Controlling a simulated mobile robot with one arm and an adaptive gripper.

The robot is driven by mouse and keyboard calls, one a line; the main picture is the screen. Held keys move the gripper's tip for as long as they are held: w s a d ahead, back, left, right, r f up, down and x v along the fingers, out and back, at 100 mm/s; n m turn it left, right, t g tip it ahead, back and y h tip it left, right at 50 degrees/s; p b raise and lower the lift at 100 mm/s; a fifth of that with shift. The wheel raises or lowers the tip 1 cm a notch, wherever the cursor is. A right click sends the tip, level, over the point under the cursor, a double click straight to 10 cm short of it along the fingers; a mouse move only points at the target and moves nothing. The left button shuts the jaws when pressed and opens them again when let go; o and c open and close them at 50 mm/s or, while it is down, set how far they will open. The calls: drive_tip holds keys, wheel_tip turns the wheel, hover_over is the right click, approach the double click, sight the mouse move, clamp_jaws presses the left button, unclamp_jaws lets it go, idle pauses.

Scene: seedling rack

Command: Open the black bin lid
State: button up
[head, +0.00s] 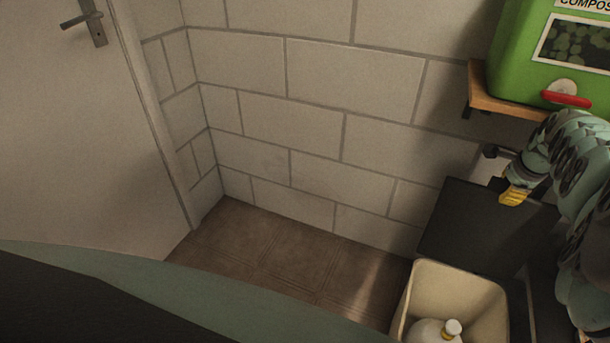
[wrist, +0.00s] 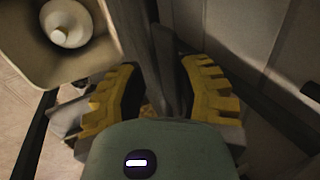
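The black bin lid (head: 465,225) is a flat dark panel against the wall, at the lower right of the head view. No held object is visible.
A beige bin (head: 460,280) with a white bottle (head: 435,331) inside stands just in front of the lid. A green compost container (head: 525,55) with a red-handled tap sits on a wooden shelf (head: 480,92) above. Tiled floor (head: 290,255) is clear at left, near a door (head: 80,130).

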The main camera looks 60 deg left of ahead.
drive_tip(key=shift+d, duration=0.1)
idle(0.3)
drive_tip(key=v, duration=1.2)
idle(0.6)
drive_tip(key=shift+s, duration=0.1)
